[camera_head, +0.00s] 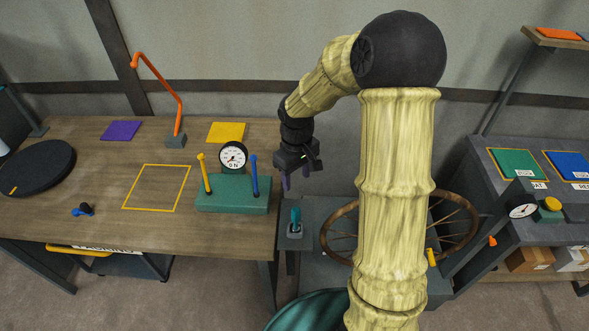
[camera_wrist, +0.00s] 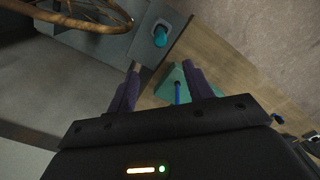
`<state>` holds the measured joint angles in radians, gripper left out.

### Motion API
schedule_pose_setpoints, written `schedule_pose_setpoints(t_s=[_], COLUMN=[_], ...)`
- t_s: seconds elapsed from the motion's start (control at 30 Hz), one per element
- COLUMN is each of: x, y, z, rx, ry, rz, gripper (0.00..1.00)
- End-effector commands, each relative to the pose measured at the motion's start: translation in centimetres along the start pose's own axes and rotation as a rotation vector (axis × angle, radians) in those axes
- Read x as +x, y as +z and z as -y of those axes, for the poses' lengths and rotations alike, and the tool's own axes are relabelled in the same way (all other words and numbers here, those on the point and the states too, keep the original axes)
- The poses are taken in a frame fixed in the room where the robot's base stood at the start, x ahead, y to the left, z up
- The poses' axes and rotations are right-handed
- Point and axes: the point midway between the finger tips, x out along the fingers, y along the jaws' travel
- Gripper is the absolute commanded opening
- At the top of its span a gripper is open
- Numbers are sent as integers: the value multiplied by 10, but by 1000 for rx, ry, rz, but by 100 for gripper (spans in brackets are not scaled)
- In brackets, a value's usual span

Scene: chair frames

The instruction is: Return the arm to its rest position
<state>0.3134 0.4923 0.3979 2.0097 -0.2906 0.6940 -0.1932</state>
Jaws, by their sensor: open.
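My gripper (camera_head: 295,178) hangs from my raised, bent arm near the middle of the head view, close to the right edge of the wooden table (camera_head: 150,225). Its purple fingers point down and are apart, with nothing between them. In the wrist view the two fingers of my gripper (camera_wrist: 160,85) are spread. A green box (camera_head: 233,196) with a yellow lever (camera_head: 204,174), a blue lever (camera_head: 254,174) and a round dial (camera_head: 233,157) stands on the table to the left of my gripper. The blue lever also shows in the wrist view (camera_wrist: 178,93).
A grey console with a teal-handled lever (camera_head: 296,220) and a wooden steering wheel (camera_head: 338,235) stands right of the table. An orange lamp (camera_head: 160,80) stands at the table's back. A grey bench (camera_head: 495,150) with coloured panels is at the right. The yellow-outlined square (camera_head: 157,188) is empty.

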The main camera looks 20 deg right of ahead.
Motion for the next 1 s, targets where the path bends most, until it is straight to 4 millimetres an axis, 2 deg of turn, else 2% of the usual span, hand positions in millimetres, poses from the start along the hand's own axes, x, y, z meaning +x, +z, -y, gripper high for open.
schedule_pose_setpoints(t_s=[0.23,0.37,0.47,0.8,0.9,1.0], x=[0,-6,-14,-42,-44,-45], y=[1,10,27,108,122,127], z=[1,8,18,58,64,66], rx=[2,29,81,377,434,459], ry=[2,14,32,62,56,53], rz=[-1,-9,-30,-183,-216,-229], gripper=[52,52,52,52,52,52])
